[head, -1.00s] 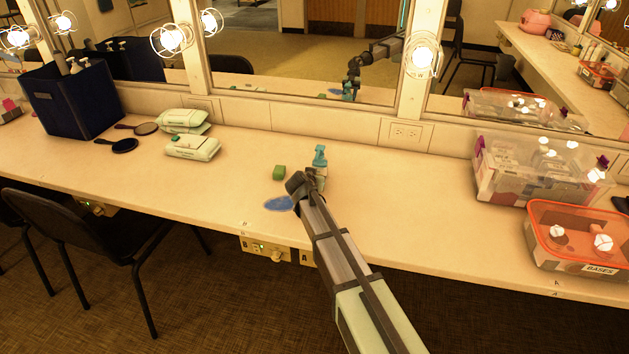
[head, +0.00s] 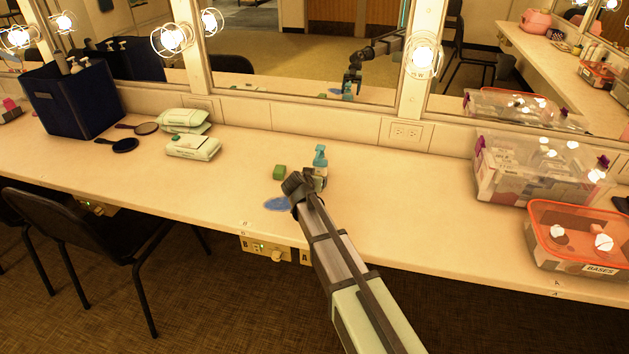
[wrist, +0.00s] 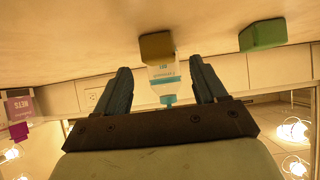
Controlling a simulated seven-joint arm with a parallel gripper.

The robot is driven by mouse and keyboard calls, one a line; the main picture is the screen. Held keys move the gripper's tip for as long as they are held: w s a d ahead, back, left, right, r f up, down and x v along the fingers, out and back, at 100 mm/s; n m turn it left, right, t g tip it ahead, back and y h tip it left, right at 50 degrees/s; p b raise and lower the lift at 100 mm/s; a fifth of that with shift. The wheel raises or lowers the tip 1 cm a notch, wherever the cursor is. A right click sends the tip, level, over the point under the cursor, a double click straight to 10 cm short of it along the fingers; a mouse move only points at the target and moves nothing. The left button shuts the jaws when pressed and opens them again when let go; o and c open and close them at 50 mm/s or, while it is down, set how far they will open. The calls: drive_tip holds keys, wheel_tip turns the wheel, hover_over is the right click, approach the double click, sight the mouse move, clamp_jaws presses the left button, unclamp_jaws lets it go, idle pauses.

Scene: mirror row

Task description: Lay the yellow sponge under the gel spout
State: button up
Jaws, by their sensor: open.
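The yellow sponge (wrist: 157,46) looks brownish yellow in the wrist view and sits on the counter, in front of the gel bottle's base. The clear gel bottle (head: 320,160) has a blue pump top; it also shows in the wrist view (wrist: 166,78), which is upside down. In the head view my arm hides most or all of the yellow sponge. My gripper (wrist: 159,65) is open and empty, its two fingers apart, with the sponge and bottle seen in the gap beyond the tips. Whether a finger touches anything cannot be told.
A green sponge (head: 279,171) lies left of the bottle, and a blue flat patch (head: 278,204) lies nearer the counter's front edge. Wipe packs (head: 192,147), hand mirrors and a navy bin (head: 73,101) stand left. Clear and orange tubs (head: 578,240) stand right.

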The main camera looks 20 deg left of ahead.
drive_tip(key=v, duration=0.8)
drive_tip(key=shift+r, duration=0.15)
